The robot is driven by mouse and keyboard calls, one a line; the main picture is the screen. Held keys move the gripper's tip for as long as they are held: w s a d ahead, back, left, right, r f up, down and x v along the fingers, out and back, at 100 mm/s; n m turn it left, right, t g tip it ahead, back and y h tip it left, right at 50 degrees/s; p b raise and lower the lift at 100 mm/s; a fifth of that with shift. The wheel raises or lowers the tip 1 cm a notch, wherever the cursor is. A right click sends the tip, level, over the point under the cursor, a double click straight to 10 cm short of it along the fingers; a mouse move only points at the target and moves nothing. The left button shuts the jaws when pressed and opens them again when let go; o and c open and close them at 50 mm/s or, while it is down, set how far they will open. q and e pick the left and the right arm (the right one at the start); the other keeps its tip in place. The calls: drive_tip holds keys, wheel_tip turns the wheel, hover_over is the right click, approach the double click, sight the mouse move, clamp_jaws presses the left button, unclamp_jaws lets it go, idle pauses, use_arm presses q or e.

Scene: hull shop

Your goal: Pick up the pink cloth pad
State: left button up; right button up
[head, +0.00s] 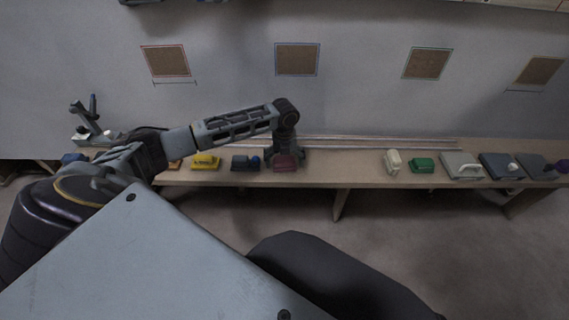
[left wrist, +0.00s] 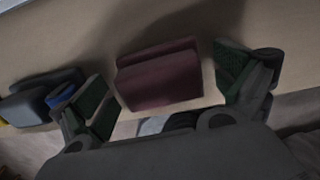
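The pink cloth pad (head: 286,163) looks dark pink and lies near the front edge of the bench. It also shows in the left wrist view (left wrist: 160,78), between the two fingers. My left gripper (head: 285,152) is above the pad in the head view. In the left wrist view my left gripper (left wrist: 165,88) is open, with a green-lined finger on each side of the pad. A small gap shows between the pad and each finger. My right gripper is not in either view.
On the long bench (head: 340,172), a dark block with a blue part (head: 245,162) stands just left of the pad. A yellow item (head: 206,161) is farther left. A cream item (head: 393,161), a green item (head: 422,164) and a white-handled tool (head: 462,166) stand to the right. Bare bench lies between.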

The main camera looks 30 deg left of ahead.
sight(284, 159)
use_arm(q)
drive_tip(key=c, duration=0.9)
drive_tip(key=shift+c, duration=0.5)
drive_tip(key=shift+s, duration=0.1)
drive_tip(key=shift+r, duration=0.1)
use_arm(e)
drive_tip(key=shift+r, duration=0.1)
use_arm(q)
drive_tip(key=shift+r, duration=0.25)
wheel_tip(284, 159, up, 5)
drive_tip(key=shift+f+p, duration=0.1)
drive_tip(key=shift+p, duration=0.7)
wheel_tip(284, 159, up, 3)
drive_tip(key=shift+f+p, duration=0.1)
drive_tip(key=shift+p, duration=0.25)
drive_tip(key=shift+r, duration=0.9)
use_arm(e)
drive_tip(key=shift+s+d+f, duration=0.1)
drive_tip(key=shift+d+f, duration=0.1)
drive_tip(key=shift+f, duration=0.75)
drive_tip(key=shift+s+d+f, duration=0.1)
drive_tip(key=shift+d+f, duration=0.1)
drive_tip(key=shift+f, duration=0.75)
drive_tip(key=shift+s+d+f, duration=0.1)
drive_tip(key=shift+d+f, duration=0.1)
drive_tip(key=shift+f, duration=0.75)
